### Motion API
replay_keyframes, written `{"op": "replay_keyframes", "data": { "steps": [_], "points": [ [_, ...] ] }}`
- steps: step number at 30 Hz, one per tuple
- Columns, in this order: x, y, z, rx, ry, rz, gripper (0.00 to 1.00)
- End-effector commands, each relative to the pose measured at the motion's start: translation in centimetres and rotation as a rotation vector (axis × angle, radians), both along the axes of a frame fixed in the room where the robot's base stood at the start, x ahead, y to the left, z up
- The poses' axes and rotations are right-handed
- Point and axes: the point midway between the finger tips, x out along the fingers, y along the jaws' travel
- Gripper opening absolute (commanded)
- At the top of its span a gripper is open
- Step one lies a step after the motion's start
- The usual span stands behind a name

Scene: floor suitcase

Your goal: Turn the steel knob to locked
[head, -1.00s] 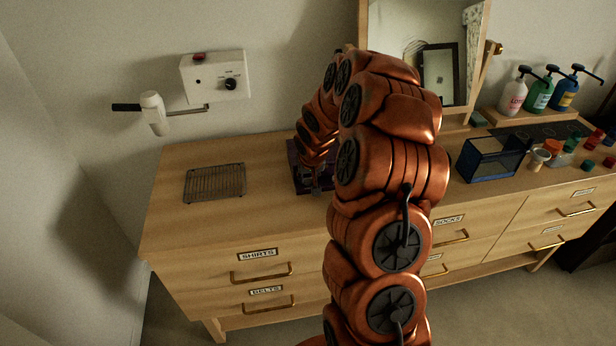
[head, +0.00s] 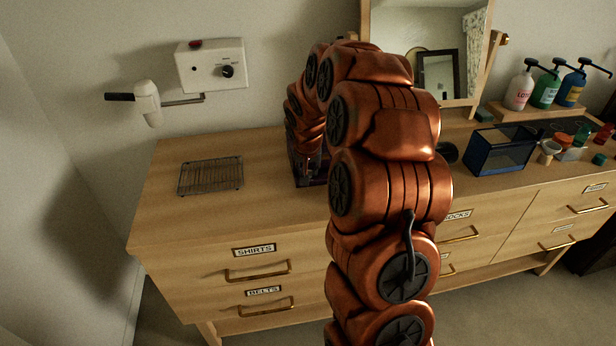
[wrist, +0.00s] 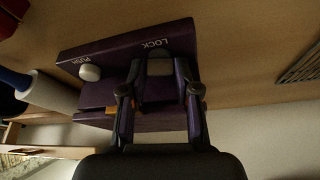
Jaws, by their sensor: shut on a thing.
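A dark purple box (head: 318,178) stands on the dresser top, mostly hidden behind my arm in the head view. In the wrist view the purple box (wrist: 110,55) shows a LOCK label, a PUSH label and a pale round button. My gripper (wrist: 160,72) is at the box face, beside the LOCK label, with its fingers shut on a grey steel knob (wrist: 160,67). The fingers cover most of the knob, so its pointing direction cannot be told. In the head view the gripper is largely hidden by my arm.
A wire rack (head: 211,176) lies left of the box on the dresser top (head: 250,150). A blue clear bin (head: 500,150), pump bottles (head: 545,88) and small jars stand at right. A mirror (head: 420,45) is behind.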

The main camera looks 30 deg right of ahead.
Motion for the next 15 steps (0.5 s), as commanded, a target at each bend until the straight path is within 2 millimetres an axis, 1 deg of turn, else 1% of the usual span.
{"op": "replay_keyframes", "data": {
  "steps": [1,2,9,15],
  "points": [
    [0.11,-0.09,-0.45,-0.003,-0.004,-0.019,0.0],
    [0.08,-0.09,-0.46,-0.002,-0.003,-0.032,0.0],
    [0.03,-0.03,-0.34,-0.002,-0.002,-0.125,0.0],
    [0.07,0.09,-0.01,-0.001,-0.003,-0.157,0.0]
  ]
}}
